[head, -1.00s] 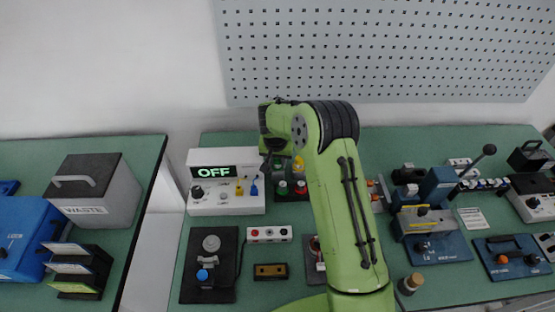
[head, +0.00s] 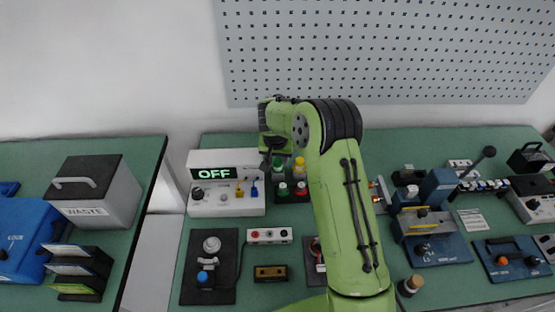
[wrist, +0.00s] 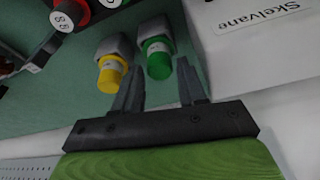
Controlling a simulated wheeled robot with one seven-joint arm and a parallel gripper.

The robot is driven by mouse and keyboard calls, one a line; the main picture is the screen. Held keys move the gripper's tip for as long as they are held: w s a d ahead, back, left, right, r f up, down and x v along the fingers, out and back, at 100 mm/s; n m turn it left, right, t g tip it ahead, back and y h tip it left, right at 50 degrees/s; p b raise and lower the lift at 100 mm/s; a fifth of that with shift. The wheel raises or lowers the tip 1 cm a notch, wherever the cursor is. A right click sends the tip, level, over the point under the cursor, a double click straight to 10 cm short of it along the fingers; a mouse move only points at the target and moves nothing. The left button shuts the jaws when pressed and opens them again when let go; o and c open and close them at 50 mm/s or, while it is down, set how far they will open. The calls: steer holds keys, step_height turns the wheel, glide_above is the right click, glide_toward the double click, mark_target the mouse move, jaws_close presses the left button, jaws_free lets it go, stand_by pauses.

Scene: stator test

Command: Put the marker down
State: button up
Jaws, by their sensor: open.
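A green-capped marker (wrist: 157,58) with a grey block at its far end shows in the wrist view. It lies between and just beyond the fingertips of my gripper (wrist: 160,68), which is open; I cannot tell whether a finger touches it. A similar yellow-capped piece (wrist: 111,74) is to its left, outside the fingers. In the head view the green cap (head: 278,163) and yellow cap (head: 299,166) show at the back of a dark rack (head: 291,199). My gripper (head: 267,160) is mostly hidden behind my wrist there.
Red and green round pieces (head: 283,188) stand at the rack's front. A white box reading OFF (head: 226,205) is close on the left. A white socket strip (head: 269,235) and a dark block (head: 270,273) lie in front. A blue machine (head: 432,190) stands to the right.

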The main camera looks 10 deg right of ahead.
steer(key=s+r+n+t, duration=0.1)
steer(key=s+r, duration=0.7)
steer(key=r, duration=0.4)
steer(key=s+r+n, duration=0.1)
steer(key=s+r, duration=0.8)
steer(key=r, duration=0.2)
steer(key=s+n+t+y, duration=0.1)
steer(key=s+n, duration=0.1)
steer(key=s, duration=1.7)
steer(key=shift+s+d+t+p, duration=0.15)
steer(key=shift+t+p, duration=0.25)
steer(key=shift+r, duration=0.1)
